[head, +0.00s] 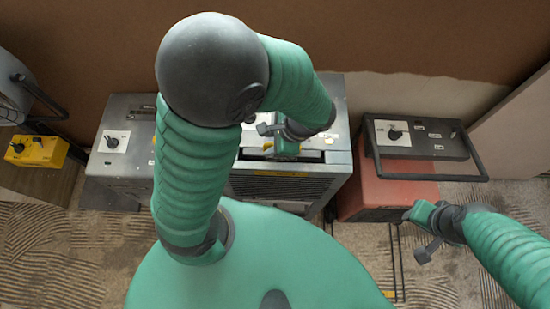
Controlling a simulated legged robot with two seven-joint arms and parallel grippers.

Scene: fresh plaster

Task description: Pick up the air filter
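My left gripper (286,150) reaches over my own body to the open top of the middle grey machine (280,187). Its green end is at the slot near the machine's front edge. My arm and hand cover much of the opening. I cannot make out an air filter for certain, nor whether the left fingers hold anything. My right gripper (416,212) is at the lower right, in front of the red machine, with nothing visible in it. Its fingers are too small to tell open from shut.
A red machine (385,190) with a dark control panel (425,138) and a black tubular handle stands at right. A grey box with a knob (115,141) stands at left. A yellow control box (37,151) sits farther left. A brown wall is behind; the ridged floor is partly clear.

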